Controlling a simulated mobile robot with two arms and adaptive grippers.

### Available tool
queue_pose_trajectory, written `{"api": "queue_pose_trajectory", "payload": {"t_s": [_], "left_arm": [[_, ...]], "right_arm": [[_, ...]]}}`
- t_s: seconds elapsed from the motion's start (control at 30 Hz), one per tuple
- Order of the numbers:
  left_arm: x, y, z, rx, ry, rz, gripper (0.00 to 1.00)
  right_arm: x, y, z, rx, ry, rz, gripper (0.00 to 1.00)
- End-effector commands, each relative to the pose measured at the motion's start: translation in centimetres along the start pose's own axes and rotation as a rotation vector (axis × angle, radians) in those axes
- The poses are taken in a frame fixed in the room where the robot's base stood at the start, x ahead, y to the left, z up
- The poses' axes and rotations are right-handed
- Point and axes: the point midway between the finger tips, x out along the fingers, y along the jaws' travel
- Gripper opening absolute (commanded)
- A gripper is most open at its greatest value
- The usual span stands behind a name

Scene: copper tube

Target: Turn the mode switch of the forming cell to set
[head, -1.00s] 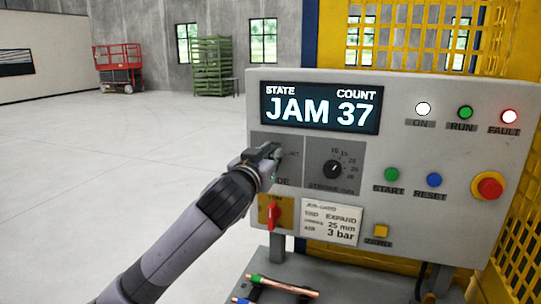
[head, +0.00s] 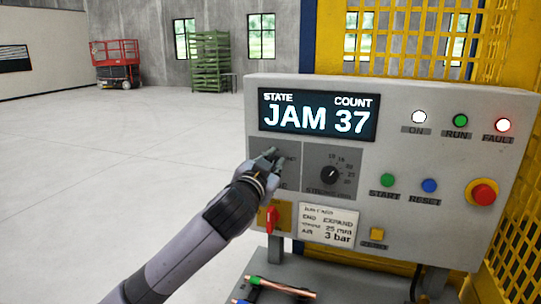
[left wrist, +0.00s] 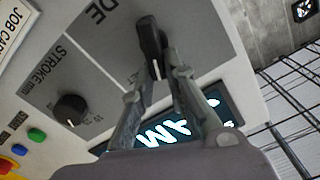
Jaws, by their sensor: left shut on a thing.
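The forming cell's grey control panel (head: 400,150) fills the right of the head view. Its display (head: 318,116) reads JAM 37. My left gripper (head: 270,157) is at the mode switch plate on the panel's left side and covers most of the switch in the head view. In the left wrist view the mode switch (left wrist: 150,42) is a black knob with a white pointer line at its lower end. A partly hidden label beside that end shows letters ending in ET. My left gripper (left wrist: 156,62) is shut on the knob, one finger on each side. My right gripper is not in view.
The stroke knob (head: 330,174) sits just right of the mode switch, and a red handle (head: 271,221) below it. A red stop button (head: 482,193) is at the right. Copper tubes (head: 283,287) lie below the panel. Open floor is at left.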

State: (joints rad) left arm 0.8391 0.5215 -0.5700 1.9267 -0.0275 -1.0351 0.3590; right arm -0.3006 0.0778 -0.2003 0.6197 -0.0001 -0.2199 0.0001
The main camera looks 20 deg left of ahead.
Motion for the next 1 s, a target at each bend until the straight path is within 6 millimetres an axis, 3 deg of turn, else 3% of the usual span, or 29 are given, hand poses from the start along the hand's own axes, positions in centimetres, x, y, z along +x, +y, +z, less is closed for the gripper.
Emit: {"api": "queue_pose_trajectory", "payload": {"t_s": [0.5,1.0], "left_arm": [[0.0,1.1,0.1,0.454,0.0,0.001,0.0],[0.0,1.7,0.5,0.647,0.001,0.001,0.0]], "right_arm": [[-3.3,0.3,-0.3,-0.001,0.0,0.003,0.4],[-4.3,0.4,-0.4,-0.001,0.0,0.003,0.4]]}}
